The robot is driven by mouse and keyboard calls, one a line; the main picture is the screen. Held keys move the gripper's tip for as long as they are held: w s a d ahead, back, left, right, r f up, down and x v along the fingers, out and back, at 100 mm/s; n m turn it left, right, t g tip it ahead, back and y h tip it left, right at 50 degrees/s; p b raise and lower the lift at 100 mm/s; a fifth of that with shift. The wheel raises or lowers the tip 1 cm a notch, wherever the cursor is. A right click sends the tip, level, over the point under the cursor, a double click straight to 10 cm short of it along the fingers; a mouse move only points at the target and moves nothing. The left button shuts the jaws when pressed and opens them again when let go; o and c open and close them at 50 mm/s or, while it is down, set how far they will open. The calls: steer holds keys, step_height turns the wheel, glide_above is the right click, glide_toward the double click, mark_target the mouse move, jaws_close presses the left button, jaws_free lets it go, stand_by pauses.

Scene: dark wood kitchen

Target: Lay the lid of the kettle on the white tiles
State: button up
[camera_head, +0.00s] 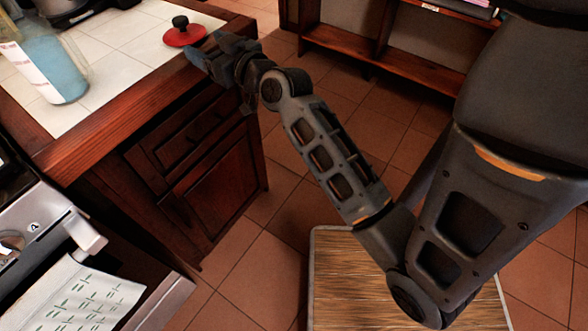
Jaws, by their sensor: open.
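The red kettle lid (185,33) with a black knob lies on the white tiles (128,32) of the counter, close to the wooden edge on the right. My gripper (202,52) is open and empty just right of and in front of the lid, with its fingers pointing left toward it. There looks to be a small gap between fingers and lid, but I cannot tell exactly. The kettle itself cannot be made out for certain; a dark object (65,8) is cut off at the top left.
A clear bottle with blue liquid (58,72) stands on the tiles at the left. The raised wooden counter edge (130,92) runs below my gripper. A metal appliance with a cloth (75,295) is at the lower left. A shelf (390,50) stands at the back. Tiled floor is open between.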

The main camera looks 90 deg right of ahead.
steer(key=s+a+f+n+y, duration=0.1)
steer(key=s+a+f+y, duration=0.15)
steer(key=a, duration=0.75)
steer(key=s+a+f+n+y, duration=0.2)
steer(key=s+a+f, duration=0.15)
steer(key=a, duration=0.65)
steer(key=s+a+r+n+t+y, duration=0.1)
steer(key=s+a+n+y, duration=0.3)
steer(key=s+a, duration=0.9)
steer(key=r+y, duration=0.1)
steer(key=y, duration=0.1)
steer(key=shift+s+a+r+n+y, duration=0.15)
steer(key=shift+a+n+y, duration=0.05)
steer(key=shift+n+y, duration=0.2)
